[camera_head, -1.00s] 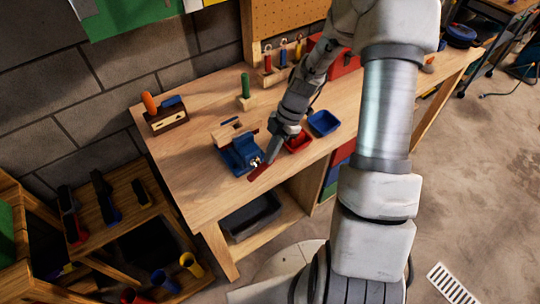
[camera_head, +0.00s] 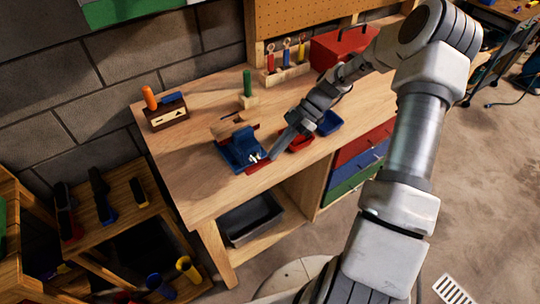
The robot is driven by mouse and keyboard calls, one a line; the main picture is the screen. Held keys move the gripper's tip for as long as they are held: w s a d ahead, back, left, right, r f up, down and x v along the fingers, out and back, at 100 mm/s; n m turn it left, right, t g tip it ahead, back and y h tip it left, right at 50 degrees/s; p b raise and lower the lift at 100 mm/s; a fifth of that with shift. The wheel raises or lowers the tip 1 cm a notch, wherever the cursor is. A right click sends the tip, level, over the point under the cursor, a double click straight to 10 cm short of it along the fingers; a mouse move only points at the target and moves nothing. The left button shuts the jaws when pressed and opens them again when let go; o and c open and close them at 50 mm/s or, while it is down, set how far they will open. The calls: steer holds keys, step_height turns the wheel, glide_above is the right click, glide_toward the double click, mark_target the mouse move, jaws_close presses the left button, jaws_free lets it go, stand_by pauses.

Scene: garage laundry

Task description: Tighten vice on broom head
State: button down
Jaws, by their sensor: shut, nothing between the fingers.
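The blue vice (camera_head: 240,150) stands on the workbench near its front edge. A pale wooden piece (camera_head: 228,126), which looks like the broom head, sits at the vice's rear side; whether the jaws press on it is too small to tell. A bright metal part shows at the vice's front right, with a red strip (camera_head: 258,166) low beside it. My gripper (camera_head: 274,155) is shut and empty, angled down and left, with its tips close to the vice's front right side. I cannot tell whether they touch it.
Red (camera_head: 297,142) and blue (camera_head: 328,123) bins sit right of my gripper. A red toolbox (camera_head: 338,47) and a tool rack (camera_head: 287,72) stand behind. An orange-handled tool block (camera_head: 165,115) and a green-handled tool (camera_head: 247,88) stand left and behind the vice.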

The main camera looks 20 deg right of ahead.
steer(key=f+y+b, duration=0.1)
steer(key=b, duration=0.1)
steer(key=d+f+g+y+b, duration=0.1)
steer(key=y, duration=0.1)
steer(key=shift+w+f+b, duration=0.15)
steer(key=shift+f+b, duration=0.05)
steer(key=shift+b, duration=0.2)
steer(key=shift+d+f+b, duration=0.1)
steer(key=shift+f+b, duration=0.45)
steer(key=shift+b, duration=0.55)
steer(key=shift+f, duration=0.1)
